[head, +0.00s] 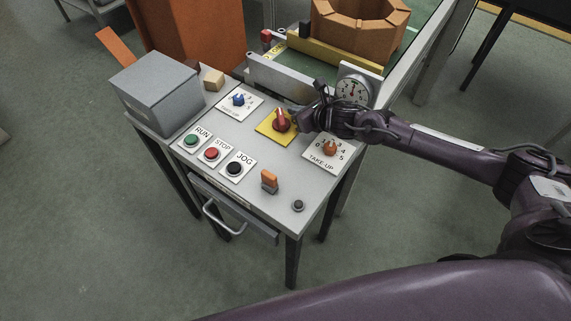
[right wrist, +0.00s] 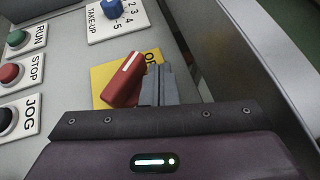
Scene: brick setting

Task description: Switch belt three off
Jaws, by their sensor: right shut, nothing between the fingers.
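A red rotary switch (head: 281,121) stands on a yellow plate (head: 267,130) at the far middle of the grey control desk. It also shows in the right wrist view (right wrist: 123,80), its white-marked handle slanting up to the right. The plate's lettering is mostly covered there; an "O" shows at its upper right. My right gripper (head: 297,117) is shut and empty at the right side of the switch. In the right wrist view its fingers (right wrist: 157,86) are close beside the handle; I cannot tell whether they touch. No belt number is readable. My left gripper is out of view.
A blue knob (head: 238,99), green RUN (head: 191,140), red STOP (head: 211,154) and black JOG (head: 234,168) buttons, and an orange TAKE-UP knob (head: 330,148) surround the switch. A grey box (head: 155,92) and round gauge (head: 353,90) stand near the desk's edges.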

